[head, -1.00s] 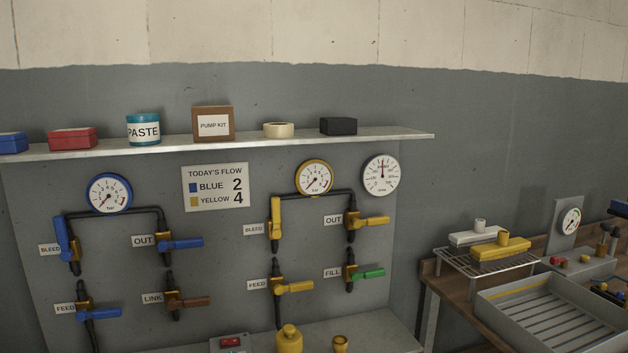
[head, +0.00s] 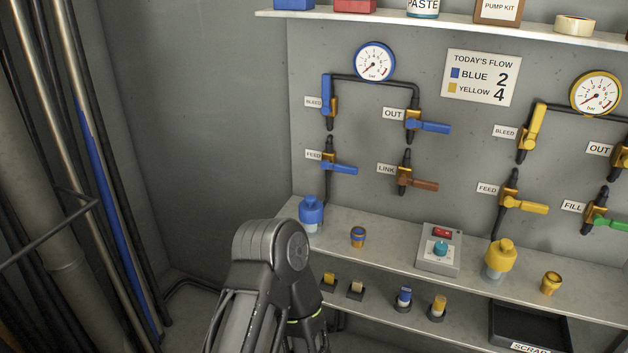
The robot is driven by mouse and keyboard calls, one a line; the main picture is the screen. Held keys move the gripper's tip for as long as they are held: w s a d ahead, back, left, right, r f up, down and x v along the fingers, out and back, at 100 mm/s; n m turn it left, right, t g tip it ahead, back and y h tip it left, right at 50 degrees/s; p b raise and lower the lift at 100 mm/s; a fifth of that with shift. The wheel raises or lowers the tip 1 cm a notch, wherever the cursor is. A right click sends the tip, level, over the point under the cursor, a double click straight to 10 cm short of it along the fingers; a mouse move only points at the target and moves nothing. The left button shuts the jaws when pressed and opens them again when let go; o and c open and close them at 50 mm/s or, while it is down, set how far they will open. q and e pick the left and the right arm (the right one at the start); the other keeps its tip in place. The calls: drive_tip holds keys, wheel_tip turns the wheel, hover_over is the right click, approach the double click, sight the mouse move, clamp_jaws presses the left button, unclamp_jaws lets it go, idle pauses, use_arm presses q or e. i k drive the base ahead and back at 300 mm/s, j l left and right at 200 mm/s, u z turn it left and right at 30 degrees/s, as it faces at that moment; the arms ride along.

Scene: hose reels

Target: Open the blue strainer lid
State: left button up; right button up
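The blue strainer (head: 311,214) stands upright at the left end of the upper bench shelf, below the blue valves. Its blue lid sits on top of a paler, clear-looking bowl. A dark grey link of my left arm rises in the lower middle of the head view, just below and in front of the strainer. My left gripper itself is out of the picture or hidden behind that link. My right gripper is not in view.
Blue valve handles (head: 339,168) hang above. A lower shelf holds several small fittings and a black scrap tray (head: 530,326). Pipes (head: 95,170) run at left.

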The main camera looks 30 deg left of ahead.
sight(310, 209)
drive_tip(key=u, duration=1.1)
